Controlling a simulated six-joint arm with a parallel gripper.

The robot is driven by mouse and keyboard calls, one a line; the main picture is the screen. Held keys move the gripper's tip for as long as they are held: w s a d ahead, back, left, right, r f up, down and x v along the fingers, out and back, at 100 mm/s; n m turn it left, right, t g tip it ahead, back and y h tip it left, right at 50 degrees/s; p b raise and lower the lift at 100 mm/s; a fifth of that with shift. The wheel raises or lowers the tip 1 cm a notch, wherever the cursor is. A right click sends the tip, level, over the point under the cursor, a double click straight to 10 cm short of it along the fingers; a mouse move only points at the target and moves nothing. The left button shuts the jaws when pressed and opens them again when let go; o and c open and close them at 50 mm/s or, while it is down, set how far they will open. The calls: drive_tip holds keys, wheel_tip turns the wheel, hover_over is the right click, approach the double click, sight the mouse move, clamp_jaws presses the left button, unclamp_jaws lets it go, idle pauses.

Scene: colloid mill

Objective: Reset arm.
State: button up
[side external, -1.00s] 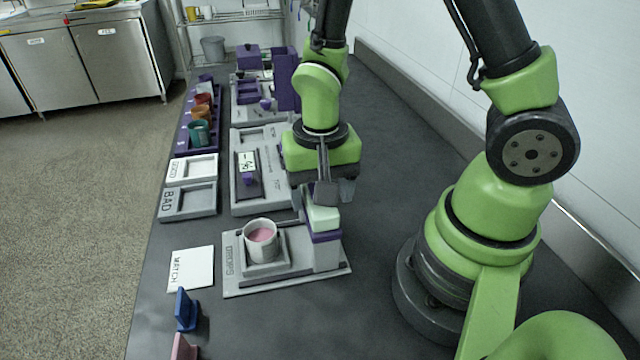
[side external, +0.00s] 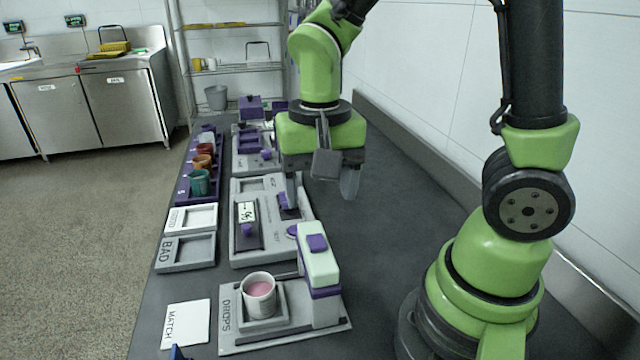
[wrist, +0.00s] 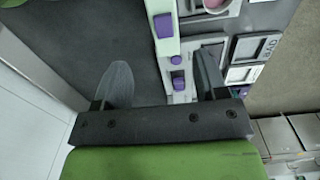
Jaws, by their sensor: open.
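My gripper (side external: 321,192) is open and empty, with its fingers pointing down above the bench. It hangs behind the DROPS stand (side external: 236,341) and over the right side of the grey test station (side external: 240,258). The DROPS stand has a white and purple head with a purple button (side external: 317,242) on top. A white cup with pink liquid (side external: 259,288) stands upright on its small platform. Nothing is held.
White GOOD (side external: 192,217) and grey BAD (side external: 185,252) trays lie at left. Behind them is a purple rack (side external: 183,186) with coloured cups. A white MATCH card (side external: 186,323) lies in front. A wall runs along the right; the bench's middle right is clear.

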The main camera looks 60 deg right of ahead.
drive_tip(key=s+r+n+t+y, duration=0.2)
drive_tip(key=s+r+n+t, duration=0.3)
drive_tip(key=r, duration=0.6)
drive_tip(key=shift+s+t, duration=1.1)
